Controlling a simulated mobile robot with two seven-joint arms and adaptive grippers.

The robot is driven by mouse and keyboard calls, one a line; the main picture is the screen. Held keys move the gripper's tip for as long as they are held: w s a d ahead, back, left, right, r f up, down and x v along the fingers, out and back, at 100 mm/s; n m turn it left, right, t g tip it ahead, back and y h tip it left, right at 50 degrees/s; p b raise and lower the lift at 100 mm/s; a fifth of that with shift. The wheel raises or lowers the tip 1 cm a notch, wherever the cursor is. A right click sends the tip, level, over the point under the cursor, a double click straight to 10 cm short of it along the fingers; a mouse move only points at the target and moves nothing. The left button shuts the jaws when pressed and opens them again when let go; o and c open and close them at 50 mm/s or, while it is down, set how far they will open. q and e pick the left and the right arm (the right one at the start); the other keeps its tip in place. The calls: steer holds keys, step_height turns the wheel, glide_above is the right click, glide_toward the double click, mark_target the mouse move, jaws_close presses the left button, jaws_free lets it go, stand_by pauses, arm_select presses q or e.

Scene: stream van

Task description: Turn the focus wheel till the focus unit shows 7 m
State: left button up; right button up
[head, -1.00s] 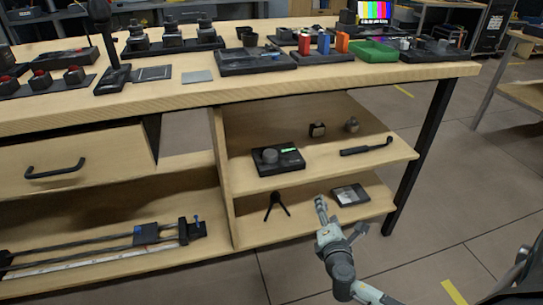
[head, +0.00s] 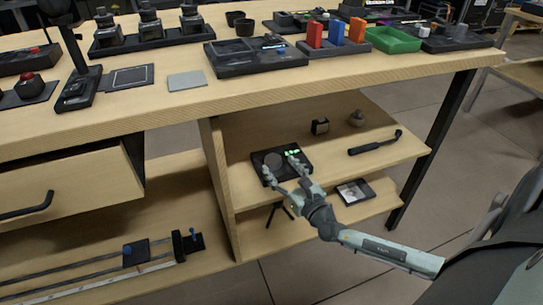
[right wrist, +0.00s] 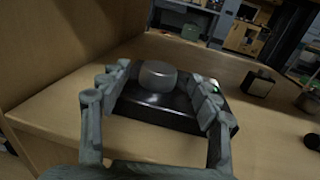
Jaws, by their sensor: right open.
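The focus unit, a flat black box (head: 261,158), lies on the upper shelf under the table. Its grey focus wheel (head: 273,160) stands on its left part, and a small green display (head: 293,153) glows at its right; I cannot read the figures. In the right wrist view the wheel (right wrist: 158,75) stands upright on the box (right wrist: 160,108). My right gripper (head: 279,170) is open and empty, its fingers spread to either side of the wheel, on the near side. In the right wrist view the fingertips (right wrist: 162,78) show gaps to the wheel. My left gripper is not in view.
The shelf has a wooden upright (head: 222,190) to the left of the unit. A small dark box (head: 320,126), a round grey knob-like thing (head: 357,118) and a black handle (head: 375,143) lie to its right. A framed picture (head: 354,191) lies on the lower shelf.

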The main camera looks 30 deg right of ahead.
mark_target(277, 163)
steer(key=w, duration=0.4)
steer(key=shift+d, duration=0.2)
steer(key=shift+w, duration=0.35)
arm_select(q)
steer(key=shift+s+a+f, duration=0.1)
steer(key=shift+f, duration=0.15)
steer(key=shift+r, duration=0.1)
arm_select(e)
steer(key=shift+c, duration=0.2)
steer(key=c, duration=1.1)
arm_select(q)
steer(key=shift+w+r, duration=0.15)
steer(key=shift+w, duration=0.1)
